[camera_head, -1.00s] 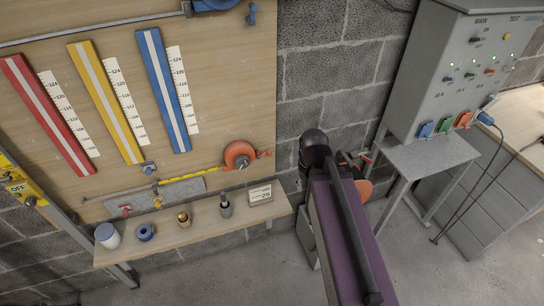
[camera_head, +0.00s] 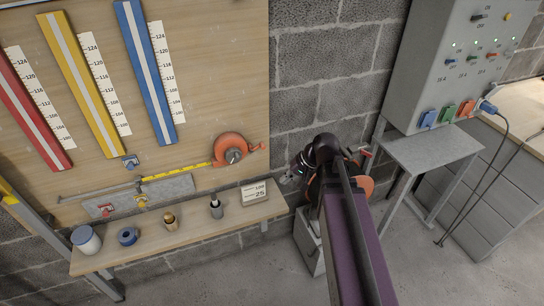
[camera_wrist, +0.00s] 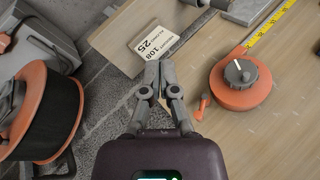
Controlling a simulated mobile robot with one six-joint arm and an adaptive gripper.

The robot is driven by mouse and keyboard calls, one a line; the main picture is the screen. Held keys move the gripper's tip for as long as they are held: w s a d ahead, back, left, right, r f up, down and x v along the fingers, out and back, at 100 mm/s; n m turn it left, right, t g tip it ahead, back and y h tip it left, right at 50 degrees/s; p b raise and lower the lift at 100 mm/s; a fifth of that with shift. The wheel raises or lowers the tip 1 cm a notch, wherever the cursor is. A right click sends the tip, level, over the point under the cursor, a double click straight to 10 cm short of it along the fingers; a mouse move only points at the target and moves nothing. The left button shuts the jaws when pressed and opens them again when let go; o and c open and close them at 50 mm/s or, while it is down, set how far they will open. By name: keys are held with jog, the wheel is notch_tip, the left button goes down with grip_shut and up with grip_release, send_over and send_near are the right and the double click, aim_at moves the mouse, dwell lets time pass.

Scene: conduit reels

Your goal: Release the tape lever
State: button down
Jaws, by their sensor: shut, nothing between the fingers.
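The orange tape reel (camera_head: 226,146) with a grey hub is mounted on the wooden board, its yellow tape (camera_head: 184,172) drawn out to the left. In the wrist view the reel (camera_wrist: 232,98) is at the right, and its grey hub (camera_wrist: 240,73) carries a white mark. A small orange lever-like piece (camera_wrist: 202,106) sticks out beside the reel; I cannot tell its exact setting. My gripper (camera_wrist: 160,68) is shut and empty, left of the reel and apart from it, with its tips over the edge of the number card. In the head view my arm mostly hides it.
A card marked 108 and 25 (camera_wrist: 168,32) stands on the shelf (camera_head: 190,232), with several small fittings along it. A black-and-orange reel (camera_wrist: 45,110) is at the wrist view's left. A grey electrical cabinet (camera_head: 440,70) and side table (camera_head: 435,152) stand at the right.

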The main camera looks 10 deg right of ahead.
jog(key=w+d+f+m+t+y+b, duration=0.2)
jog(key=w+d+m+t+y+b, duration=0.1)
jog(key=b, duration=0.7)
jog(key=w+d+f+m+t+y+b, duration=0.2)
jog(key=w+d+t+y+b, duration=0.4)
jog(key=w+b, duration=0.3)
jog(key=shift+w+d+m+y+b, duration=0.25)
jog(key=shift+d+m+y+b, duration=0.3)
jog(key=shift+b, duration=0.75)
jog(key=shift+a, duration=0.2)
jog(key=s+a+p+x, duration=0.1)
jog(key=s+p+x, duration=0.1)
jog(key=x, duration=1)
jog(key=shift+a+r+p, duration=0.4)
jog(key=shift+a+p, duration=0.05)
